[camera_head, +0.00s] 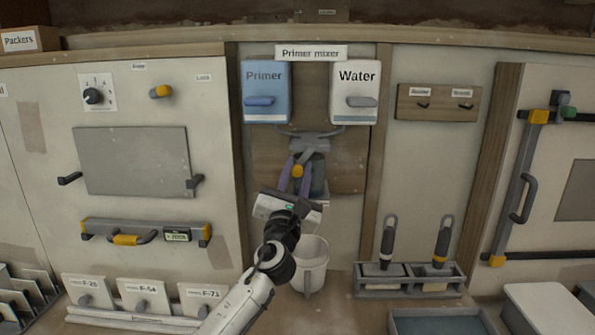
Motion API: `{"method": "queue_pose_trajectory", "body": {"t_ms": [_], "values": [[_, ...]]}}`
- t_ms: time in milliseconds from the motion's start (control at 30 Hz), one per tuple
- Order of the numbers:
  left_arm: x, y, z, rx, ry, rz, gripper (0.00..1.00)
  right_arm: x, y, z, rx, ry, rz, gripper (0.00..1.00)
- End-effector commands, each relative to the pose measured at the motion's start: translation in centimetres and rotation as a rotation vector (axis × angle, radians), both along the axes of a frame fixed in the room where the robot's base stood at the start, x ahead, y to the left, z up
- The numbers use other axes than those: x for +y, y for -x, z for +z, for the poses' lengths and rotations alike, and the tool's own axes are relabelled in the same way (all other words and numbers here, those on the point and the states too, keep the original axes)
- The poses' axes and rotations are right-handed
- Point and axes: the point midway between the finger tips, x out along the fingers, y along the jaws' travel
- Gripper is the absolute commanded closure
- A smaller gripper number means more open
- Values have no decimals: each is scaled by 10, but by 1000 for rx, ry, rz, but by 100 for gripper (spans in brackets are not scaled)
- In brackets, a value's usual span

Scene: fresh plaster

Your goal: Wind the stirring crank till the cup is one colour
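The primer mixer is on the wall board, with a blue Primer tank (266,84) and a white Water tank (354,86) above. Below them is the grey mixer head (310,143) with an orange crank knob (297,171). My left gripper (296,173) reaches up from below, its two purple fingers closed around the knob, one on each side. A grey-green vessel (319,178), perhaps the cup, is just behind the right finger and partly hidden; its contents do not show. My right gripper is not in view.
A white bucket (315,278) stands below, partly behind my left arm. Two brushes stand in a grey rack (410,280) to its right. A panel with a dial (93,96) and handles is at the left. A door with a grey handle (524,199) is at the right.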

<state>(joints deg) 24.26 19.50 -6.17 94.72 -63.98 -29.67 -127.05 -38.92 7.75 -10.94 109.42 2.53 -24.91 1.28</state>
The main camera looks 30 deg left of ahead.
Motion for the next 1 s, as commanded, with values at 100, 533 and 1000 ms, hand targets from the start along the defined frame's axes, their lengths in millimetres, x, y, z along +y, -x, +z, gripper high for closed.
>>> {"method": "queue_pose_trajectory", "body": {"t_ms": [100,533,1000], "values": [[0,0,0,0,0,0,96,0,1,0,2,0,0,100],[0,0,0,-22,28,5,100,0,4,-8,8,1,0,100],[-10,-7,-8,-203,314,7,100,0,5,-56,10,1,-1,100]]}}
